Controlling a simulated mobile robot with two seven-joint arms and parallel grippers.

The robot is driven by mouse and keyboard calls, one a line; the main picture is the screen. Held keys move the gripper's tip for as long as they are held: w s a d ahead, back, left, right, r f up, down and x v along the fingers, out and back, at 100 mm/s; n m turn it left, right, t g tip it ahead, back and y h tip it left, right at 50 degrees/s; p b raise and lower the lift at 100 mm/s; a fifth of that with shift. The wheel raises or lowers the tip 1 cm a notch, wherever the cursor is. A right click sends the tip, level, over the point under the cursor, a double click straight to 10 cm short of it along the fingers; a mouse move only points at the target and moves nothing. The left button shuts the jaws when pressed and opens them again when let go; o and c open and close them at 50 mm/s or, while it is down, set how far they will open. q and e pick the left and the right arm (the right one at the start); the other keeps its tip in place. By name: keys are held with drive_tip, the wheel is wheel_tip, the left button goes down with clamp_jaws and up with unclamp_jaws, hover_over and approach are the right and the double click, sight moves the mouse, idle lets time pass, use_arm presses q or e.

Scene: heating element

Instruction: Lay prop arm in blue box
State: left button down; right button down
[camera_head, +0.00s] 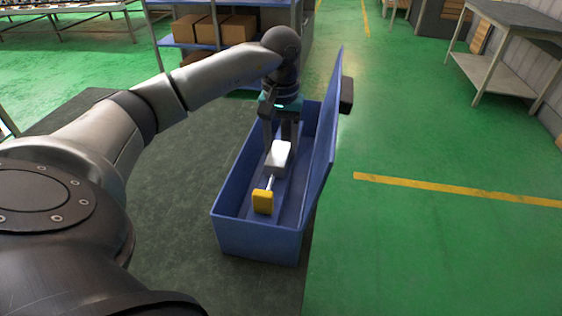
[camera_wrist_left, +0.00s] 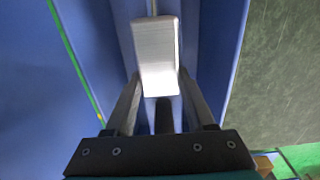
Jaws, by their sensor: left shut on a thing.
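The blue box (camera_head: 258,238) is a long open bin on the dark table, with a blue side panel (camera_head: 331,130) standing up along its right edge. The prop arm has a silver-white block (camera_head: 279,154), a thin rod and a yellow end piece (camera_head: 262,202). It is over the inside of the box, with the yellow end towards the near wall. My left gripper (camera_head: 280,140) reaches down into the box and is shut on the silver block. The block (camera_wrist_left: 156,60) also shows at the fingertips in the left wrist view. Whether the prop arm touches the box floor is unclear. My right gripper is not in view.
The dark table top (camera_head: 185,200) is bare left of the box. A dark block (camera_head: 346,95) shows beside the upright panel. Cardboard boxes (camera_head: 232,30) stand on a shelf behind. A grey table (camera_head: 515,25) is at the far right, across open green floor.

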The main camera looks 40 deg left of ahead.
sight(281, 160)
use_arm(q)
wheel_tip(281, 160, down, 4)
drive_tip(key=shift+f+b, duration=0.1)
drive_tip(key=shift+b, duration=0.4)
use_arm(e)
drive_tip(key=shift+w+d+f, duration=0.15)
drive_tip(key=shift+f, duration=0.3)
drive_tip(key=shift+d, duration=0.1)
use_arm(q)
drive_tip(key=shift+f, duration=0.1)
drive_tip(key=shift+c, duration=1.2)
unclamp_jaws()
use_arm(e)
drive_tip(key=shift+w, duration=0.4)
